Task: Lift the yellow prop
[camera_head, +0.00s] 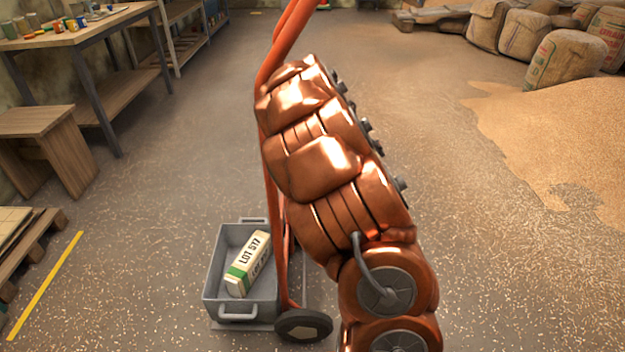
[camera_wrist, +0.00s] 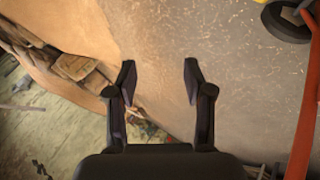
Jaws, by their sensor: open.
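I cannot make out a yellow prop for certain in either view. A thin straight yellow strip (camera_head: 45,285) lies on the floor at the left in the head view; it looks like a floor marking. A small yellow patch shows at the top right edge of the wrist view, too cut off to name. My gripper (camera_wrist: 158,76) is open, with its two dark fingers apart and nothing between them. Bare floor shows beyond the fingertips. In the head view my copper-coloured arm fills the middle and hides what is behind it; the gripper cannot be made out there.
An orange-red hand truck (camera_head: 272,190) stands beside my arm, with a grey tray (camera_head: 213,300) at its foot. A white and green box marked LOT 517 (camera_head: 248,264) lies in the tray. Workbench (camera_head: 85,30) at left; sacks (camera_head: 565,60) and spilled grain (camera_head: 560,125) at right.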

